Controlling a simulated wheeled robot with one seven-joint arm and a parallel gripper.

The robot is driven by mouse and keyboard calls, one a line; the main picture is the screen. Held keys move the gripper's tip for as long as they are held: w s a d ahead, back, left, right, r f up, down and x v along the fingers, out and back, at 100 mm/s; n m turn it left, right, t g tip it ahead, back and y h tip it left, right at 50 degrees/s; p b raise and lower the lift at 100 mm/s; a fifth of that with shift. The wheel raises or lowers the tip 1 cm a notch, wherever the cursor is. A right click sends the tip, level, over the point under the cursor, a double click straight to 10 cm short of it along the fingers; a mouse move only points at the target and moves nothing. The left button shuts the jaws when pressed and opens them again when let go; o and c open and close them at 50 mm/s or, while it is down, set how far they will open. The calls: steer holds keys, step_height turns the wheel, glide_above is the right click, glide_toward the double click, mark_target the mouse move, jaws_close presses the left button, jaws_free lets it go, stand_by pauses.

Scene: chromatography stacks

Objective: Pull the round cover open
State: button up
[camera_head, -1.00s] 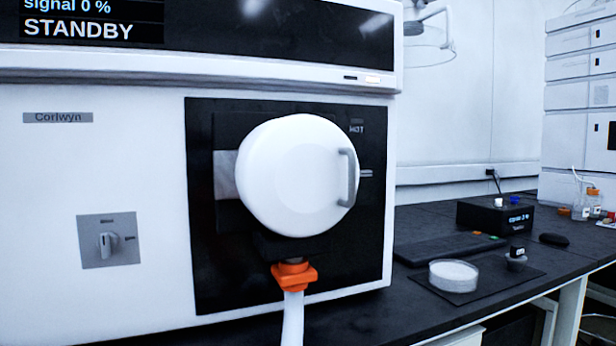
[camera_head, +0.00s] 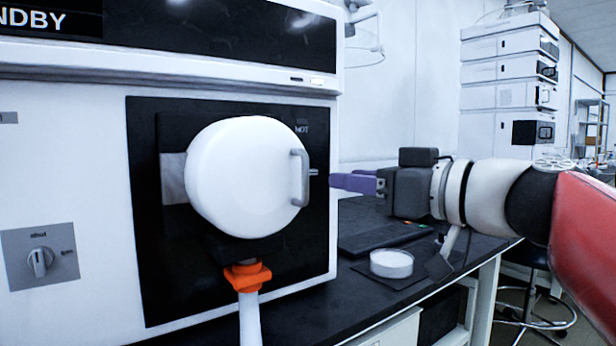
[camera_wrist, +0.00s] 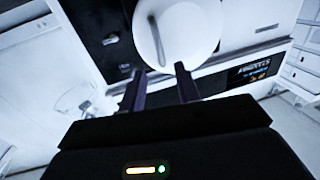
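The round cover (camera_head: 240,180) is a thick white disc on the black front panel of a white instrument, and it looks closed against the panel. Its grey bar handle (camera_head: 299,178) stands upright near the cover's right edge. My gripper (camera_head: 335,181), with purple fingers, is to the right of the handle and points at it, apart from it. In the wrist view the cover (camera_wrist: 185,28) and handle (camera_wrist: 156,40) lie beyond the fingertips. My gripper (camera_wrist: 157,72) is open there, with a clear gap between the two fingers and nothing held.
An orange fitting (camera_head: 247,275) with a white tube hangs below the cover. A grey panel with a knob (camera_head: 40,262) is at lower left. A clear round dish (camera_head: 391,263) stands on the dark bench to the right. A tall white stack (camera_head: 505,90) stands behind my arm.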

steer(key=p+x, duration=0.1)
steer(key=x, duration=0.6)
steer(key=shift+w+a, duration=0.2)
steer(key=shift+f, duration=0.1)
jaws_close()
